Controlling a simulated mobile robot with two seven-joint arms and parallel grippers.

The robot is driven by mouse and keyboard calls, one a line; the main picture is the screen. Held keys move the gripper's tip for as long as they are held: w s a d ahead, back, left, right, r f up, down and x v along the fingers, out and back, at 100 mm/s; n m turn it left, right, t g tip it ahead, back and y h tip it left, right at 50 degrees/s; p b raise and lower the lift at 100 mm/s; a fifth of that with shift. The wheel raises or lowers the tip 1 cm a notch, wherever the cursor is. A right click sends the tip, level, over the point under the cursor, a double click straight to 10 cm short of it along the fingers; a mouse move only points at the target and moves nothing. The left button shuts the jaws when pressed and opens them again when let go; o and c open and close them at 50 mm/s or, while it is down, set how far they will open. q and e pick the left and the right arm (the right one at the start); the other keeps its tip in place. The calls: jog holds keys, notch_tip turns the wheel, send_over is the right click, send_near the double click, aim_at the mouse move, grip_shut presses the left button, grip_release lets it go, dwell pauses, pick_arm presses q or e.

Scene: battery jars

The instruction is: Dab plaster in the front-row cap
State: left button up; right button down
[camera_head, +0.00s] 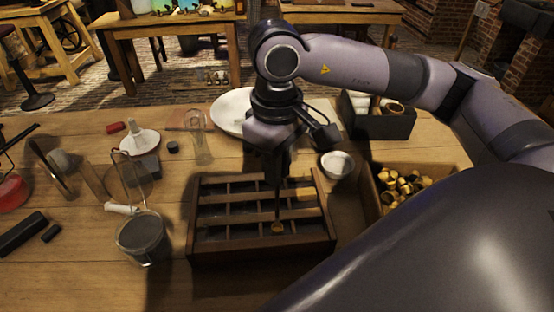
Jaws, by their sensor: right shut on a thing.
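A dark wooden tray (218,255) with a grid of compartments stands on the table before me. A small brass-coloured cap (277,228) sits in its front row, right of the middle. My right gripper (278,180) is above the tray, shut on a thin dark tool (277,206) that points down. The tool's lower end is at the cap; I cannot tell whether it touches. The jaws are dark and partly hidden by the wrist. A small white bowl (336,161) stands beyond the tray's right back corner; its pale contents are unclear. My left gripper is not in view.
A wooden box (374,203) with several brass caps stands right of the tray. A glass jar (143,243) of grey material stands to the left, near other glassware and a white funnel (140,141). A dark open box (390,127) is behind.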

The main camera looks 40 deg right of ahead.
jog(key=shift+f+b, duration=0.15)
jog(key=shift+b, duration=0.55)
dwell(0.7)
dwell(0.4)
jog(key=shift+f+b, duration=1.5)
jog(key=shift+b, duration=0.4)
dwell(0.9)
jog(key=shift+r, duration=0.15)
dwell(0.8)
jog(key=shift+r+p, duration=2.05)
jog(key=shift+r, duration=1.65)
